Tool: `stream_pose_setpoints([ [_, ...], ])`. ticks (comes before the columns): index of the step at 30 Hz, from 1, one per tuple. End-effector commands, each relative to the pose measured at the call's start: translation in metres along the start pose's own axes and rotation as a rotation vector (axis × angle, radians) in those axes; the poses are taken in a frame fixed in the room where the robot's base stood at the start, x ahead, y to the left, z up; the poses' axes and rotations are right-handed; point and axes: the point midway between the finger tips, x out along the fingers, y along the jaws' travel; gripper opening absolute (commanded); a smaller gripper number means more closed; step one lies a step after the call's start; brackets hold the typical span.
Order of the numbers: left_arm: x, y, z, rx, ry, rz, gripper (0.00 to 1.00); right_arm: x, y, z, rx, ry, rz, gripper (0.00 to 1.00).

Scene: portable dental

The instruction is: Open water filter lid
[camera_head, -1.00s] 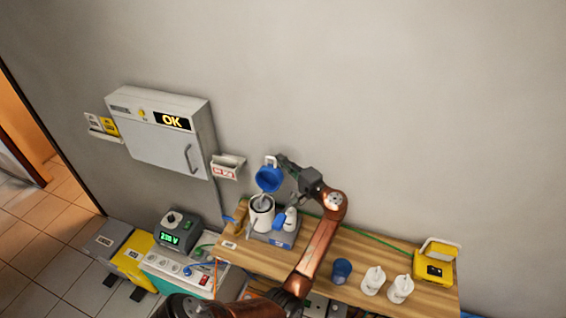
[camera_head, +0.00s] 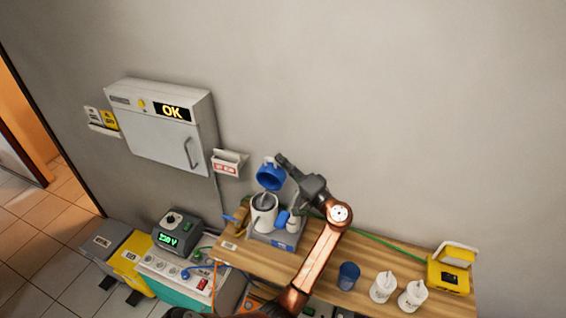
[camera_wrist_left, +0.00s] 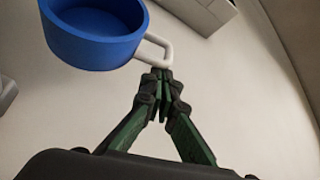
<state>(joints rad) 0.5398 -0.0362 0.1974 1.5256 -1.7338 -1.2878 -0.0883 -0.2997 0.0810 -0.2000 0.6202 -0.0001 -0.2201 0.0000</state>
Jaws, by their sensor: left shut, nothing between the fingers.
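The water filter is a white cylinder (camera_head: 264,213) on a grey-blue base (camera_head: 275,240) at the table's back left. Its blue lid (camera_head: 271,178) stands raised and tilted up against the wall side, so the filter's mouth shows open. In the left wrist view the blue lid (camera_wrist_left: 95,40) has a white loop handle (camera_wrist_left: 160,42). My left gripper (camera_head: 281,158) is beside the lid, at its upper right. In the wrist view its fingertips (camera_wrist_left: 162,76) are together and empty, close below the handle; whether they touch it is unclear. My right gripper is out of view.
A small white bottle (camera_head: 293,219) stands right of the filter. A blue cup (camera_head: 348,276), two white bottles (camera_head: 383,287) and a yellow lamp (camera_head: 450,272) are to the right on the wooden table (camera_head: 325,250). A wall cabinet (camera_head: 160,140) hangs at left.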

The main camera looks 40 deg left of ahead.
Motion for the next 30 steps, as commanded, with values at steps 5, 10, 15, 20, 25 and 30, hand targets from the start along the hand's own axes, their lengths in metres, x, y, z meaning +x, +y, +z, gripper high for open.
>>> stream_pose_setpoints([
  [5,-0.006,0.001,0.000,0.001,0.000,0.001,0.00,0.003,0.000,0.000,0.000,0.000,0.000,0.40],
  [10,-0.031,0.004,0.000,0.001,-0.001,0.001,0.00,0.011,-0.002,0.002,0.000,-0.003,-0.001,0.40],
  [15,-0.062,0.004,0.001,0.001,-0.006,0.000,0.00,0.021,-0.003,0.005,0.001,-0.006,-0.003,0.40],
  [20,-0.083,0.002,0.001,0.002,-0.009,-0.002,0.00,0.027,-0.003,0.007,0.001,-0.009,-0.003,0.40],
  [25,-0.093,0.001,0.001,0.002,-0.012,-0.003,0.00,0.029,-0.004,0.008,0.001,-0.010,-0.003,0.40],
  [30,-0.093,-0.001,0.001,0.002,-0.011,-0.004,0.00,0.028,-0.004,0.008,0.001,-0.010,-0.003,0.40],
])
